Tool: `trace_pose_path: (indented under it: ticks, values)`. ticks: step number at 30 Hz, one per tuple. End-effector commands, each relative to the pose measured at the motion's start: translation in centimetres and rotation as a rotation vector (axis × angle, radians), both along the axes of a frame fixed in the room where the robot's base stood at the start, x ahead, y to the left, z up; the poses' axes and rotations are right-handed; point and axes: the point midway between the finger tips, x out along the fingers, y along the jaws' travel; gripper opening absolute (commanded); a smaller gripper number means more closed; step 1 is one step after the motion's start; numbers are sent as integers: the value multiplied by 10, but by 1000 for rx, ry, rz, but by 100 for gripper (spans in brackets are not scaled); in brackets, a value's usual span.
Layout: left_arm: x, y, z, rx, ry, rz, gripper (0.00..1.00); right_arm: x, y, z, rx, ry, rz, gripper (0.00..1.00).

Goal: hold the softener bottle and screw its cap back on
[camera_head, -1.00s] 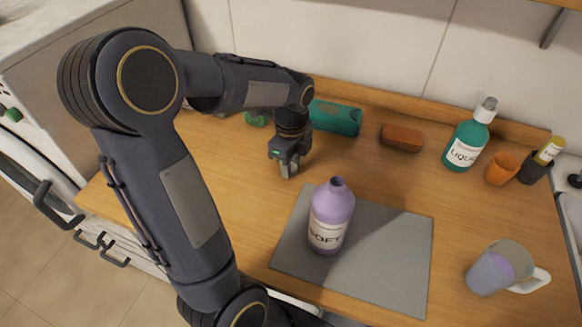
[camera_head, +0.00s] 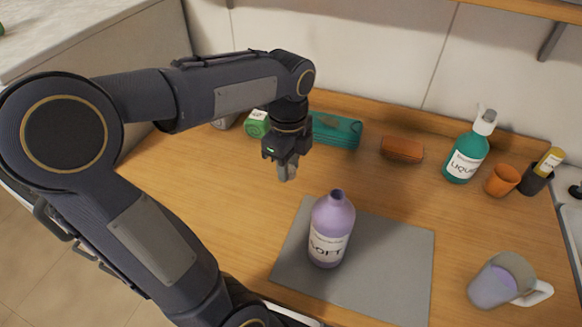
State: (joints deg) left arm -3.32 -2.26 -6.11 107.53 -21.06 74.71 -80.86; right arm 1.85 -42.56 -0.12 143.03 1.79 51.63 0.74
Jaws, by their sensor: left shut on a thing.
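The softener bottle (camera_head: 329,232) is lilac with a white label and stands upright on the grey mat (camera_head: 390,265). Its neck (camera_head: 337,197) is open, with no cap on it. My left gripper (camera_head: 287,172) hangs fingers down behind and to the left of the bottle, clear of its neck. It is shut on a small greyish piece at its fingertips, which looks like the cap, mostly hidden by the fingers. My right gripper is not in view, and nothing grips the bottle.
A measuring jug (camera_head: 492,288) stands at the right front. The wood around the mat is mostly clear.

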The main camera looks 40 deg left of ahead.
Motion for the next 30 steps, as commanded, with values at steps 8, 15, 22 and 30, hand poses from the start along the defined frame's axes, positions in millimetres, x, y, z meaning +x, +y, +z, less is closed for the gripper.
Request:
trace_pose_path:
  ticks: [8, 15, 22, 30]
  values:
    - [-52, -29, 33, 0, -5, -2, 6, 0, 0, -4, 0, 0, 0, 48]
    - [-79, -45, 47, -1, -1, 0, 6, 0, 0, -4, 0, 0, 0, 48]
    - [-87, -49, 51, 0, 1, 0, 6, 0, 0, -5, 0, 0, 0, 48]
    - [-87, -49, 51, 0, 1, 0, 6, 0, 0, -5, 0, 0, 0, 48]
